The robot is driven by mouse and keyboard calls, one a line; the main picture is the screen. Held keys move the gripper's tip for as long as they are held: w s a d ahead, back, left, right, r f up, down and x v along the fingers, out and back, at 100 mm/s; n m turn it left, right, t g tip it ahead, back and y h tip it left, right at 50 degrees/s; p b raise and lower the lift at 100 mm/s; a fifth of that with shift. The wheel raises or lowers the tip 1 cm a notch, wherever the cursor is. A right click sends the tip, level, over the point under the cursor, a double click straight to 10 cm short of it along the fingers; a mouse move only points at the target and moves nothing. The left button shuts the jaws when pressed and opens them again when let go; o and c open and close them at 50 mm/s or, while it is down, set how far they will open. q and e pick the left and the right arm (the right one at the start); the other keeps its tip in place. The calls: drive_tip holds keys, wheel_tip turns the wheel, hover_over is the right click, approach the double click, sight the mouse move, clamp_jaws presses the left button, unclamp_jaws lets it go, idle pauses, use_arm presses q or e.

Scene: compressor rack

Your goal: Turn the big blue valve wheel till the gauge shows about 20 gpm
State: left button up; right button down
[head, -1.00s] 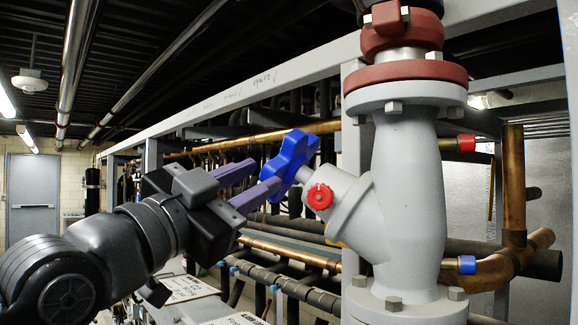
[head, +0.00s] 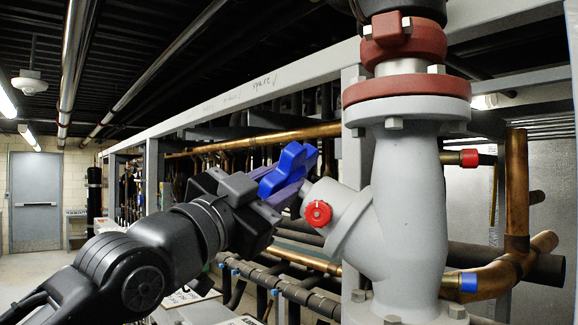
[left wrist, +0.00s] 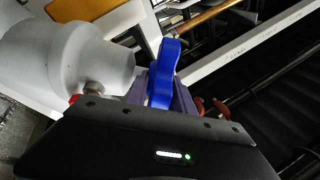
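The blue valve wheel (head: 290,165) is a lobed handle at the end of a stem on the left side of the big grey valve body (head: 408,195). My left gripper (head: 282,182) reaches it from the left, with its purple fingers on either side of the wheel. In the left wrist view the wheel (left wrist: 164,75) stands edge-on between the fingers (left wrist: 163,95). The fingers look spread; contact with the wheel is not clear. The fingers and palm hide part of the wheel. No gauge is readable in these frames. My right gripper is not in view.
A small red knob (head: 318,213) sits on the valve close to the wheel. A grey frame beam (head: 270,85) runs above my left arm. Copper pipes (head: 515,190) stand to the right, and dark pipes (head: 290,290) run below. An open aisle lies at far left.

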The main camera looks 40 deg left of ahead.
use_arm(q)
drive_tip(key=shift+x, duration=1)
drive_tip(key=shift+c, duration=0.2)
clamp_jaws()
